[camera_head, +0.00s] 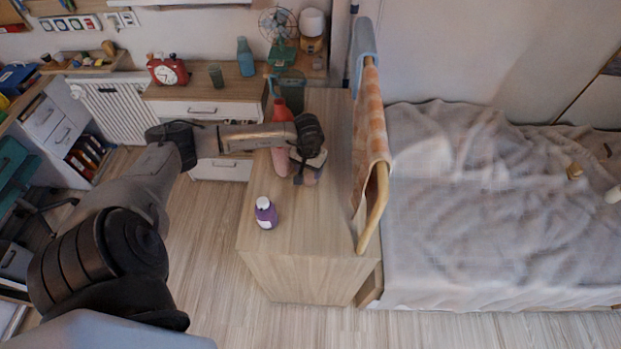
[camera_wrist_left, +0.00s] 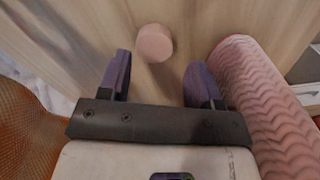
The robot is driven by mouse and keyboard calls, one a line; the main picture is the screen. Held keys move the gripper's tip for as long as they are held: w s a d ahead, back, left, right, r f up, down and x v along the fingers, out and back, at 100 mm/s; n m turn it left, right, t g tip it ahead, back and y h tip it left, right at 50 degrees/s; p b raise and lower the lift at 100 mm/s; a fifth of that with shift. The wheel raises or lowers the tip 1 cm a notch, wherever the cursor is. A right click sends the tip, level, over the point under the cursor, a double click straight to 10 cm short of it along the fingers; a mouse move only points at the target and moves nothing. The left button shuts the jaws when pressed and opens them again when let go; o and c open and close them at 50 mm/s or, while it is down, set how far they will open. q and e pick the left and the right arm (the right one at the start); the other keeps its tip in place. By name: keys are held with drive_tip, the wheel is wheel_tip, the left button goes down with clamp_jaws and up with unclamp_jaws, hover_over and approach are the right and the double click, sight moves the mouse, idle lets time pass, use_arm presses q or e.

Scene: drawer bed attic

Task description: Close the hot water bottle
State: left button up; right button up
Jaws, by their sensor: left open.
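The pink ribbed hot water bottle (camera_wrist_left: 265,105) is at the right edge of the left wrist view, beside my left gripper. In the head view it shows as a pink shape (camera_head: 281,160), partly hidden by my left arm. A round pink piece, which looks like its cap (camera_wrist_left: 153,43), is over the wooden top, just beyond and between the fingertips. My left gripper (camera_wrist_left: 158,64) is open, with nothing visibly held between its fingers. In the head view the left gripper (camera_head: 309,165) is above the cabinet top. The bottle's mouth cannot be made out. My right gripper is not in view.
A purple bottle with a white cap (camera_head: 265,213) stands on the wooden cabinet (camera_head: 310,235). A red bottle (camera_head: 283,112) stands behind my arm. An orange checked towel (camera_head: 372,120) hangs on the bed's wooden rail at right. The cabinet's front part is mostly clear.

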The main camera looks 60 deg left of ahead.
sight(309, 177)
use_arm(q)
drive_tip(key=shift+f, duration=1.85)
drive_tip(key=shift+c, duration=0.3)
drive_tip(key=c, duration=0.7)
wheel_tip(309, 177, up, 10)
